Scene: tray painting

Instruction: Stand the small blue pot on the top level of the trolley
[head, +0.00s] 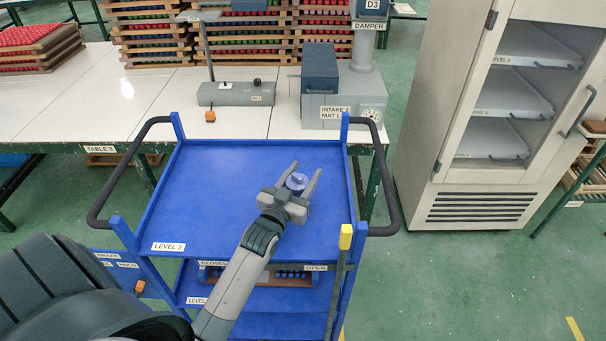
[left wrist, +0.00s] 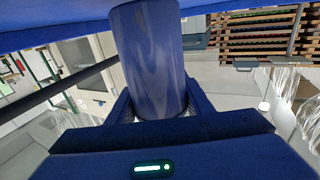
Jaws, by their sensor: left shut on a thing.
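The small blue pot (head: 297,182) is between the fingers of my left gripper (head: 306,169), over the right half of the trolley's top level (head: 205,185), which is labelled LEVEL 3. The gripper is shut on the pot. In the left wrist view the pot (left wrist: 150,60) is a plain blue cylinder between both fingers. One end of it meets a blue surface (left wrist: 55,14) at the top edge of that view. I cannot tell whether the pot touches the level or hangs just above it. My right gripper is not in view.
The top level is otherwise bare, with low blue rims and black handles (head: 382,180) at both sides. A lower level holds a rack (head: 295,275) of small dark items. Behind stands a white table (head: 130,100) with a grey intake box (head: 345,103). A cabinet (head: 490,130) stands right.

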